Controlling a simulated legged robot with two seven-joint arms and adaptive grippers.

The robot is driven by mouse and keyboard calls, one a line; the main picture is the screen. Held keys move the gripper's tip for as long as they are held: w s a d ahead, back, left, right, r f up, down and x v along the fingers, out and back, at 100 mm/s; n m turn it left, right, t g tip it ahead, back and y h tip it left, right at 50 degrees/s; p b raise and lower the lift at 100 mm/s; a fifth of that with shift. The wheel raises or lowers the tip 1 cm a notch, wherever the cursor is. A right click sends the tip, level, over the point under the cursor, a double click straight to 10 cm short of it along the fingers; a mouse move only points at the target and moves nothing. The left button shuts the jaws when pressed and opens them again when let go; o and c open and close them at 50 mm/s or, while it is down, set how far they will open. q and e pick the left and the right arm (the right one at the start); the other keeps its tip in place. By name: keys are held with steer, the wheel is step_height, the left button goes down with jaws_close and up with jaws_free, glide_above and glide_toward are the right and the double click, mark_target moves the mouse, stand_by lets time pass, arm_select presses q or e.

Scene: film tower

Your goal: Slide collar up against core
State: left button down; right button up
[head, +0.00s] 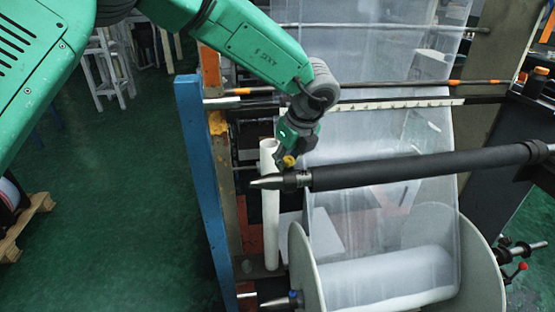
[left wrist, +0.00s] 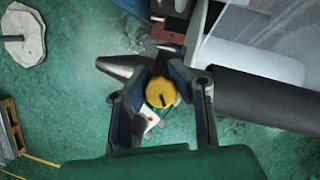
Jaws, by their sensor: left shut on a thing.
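The black core (head: 430,167) lies across the right half of the head view on a shaft with a pointed grey tip (head: 266,182). The dark collar (head: 294,181) sits around the shaft between the tip and the core's left end. A yellow knob (head: 289,161) stands on the collar. My left gripper (head: 287,156) comes down from above and is shut on the knob. In the left wrist view the knob (left wrist: 160,92) shows between the two fingers, with the core (left wrist: 265,103) at right. A finger hides the place between collar and core, so I cannot tell whether they touch. My right gripper is out of view.
A blue post (head: 203,190) stands left of the shaft. A white upright tube (head: 270,215) is just behind the tip. Clear film (head: 385,200) hangs behind the core to a large flanged reel (head: 480,265) below. Open green floor (head: 120,190) lies to the left.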

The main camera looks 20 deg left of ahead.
arm_select(q)
steer(key=w+d, duration=0.1)
steer(key=d, duration=0.1)
steer(key=shift+w+d, duration=0.35)
steer(key=shift+d, duration=0.05)
steer(key=c, duration=1.4)
jaws_free()
steer(key=shift+d+f, duration=0.1)
steer(key=shift+d, duration=0.05)
steer(key=shift+o, duration=0.2)
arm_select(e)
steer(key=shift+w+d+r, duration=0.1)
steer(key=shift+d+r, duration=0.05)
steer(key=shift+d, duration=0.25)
arm_select(q)
steer(key=shift+a, duration=0.2)
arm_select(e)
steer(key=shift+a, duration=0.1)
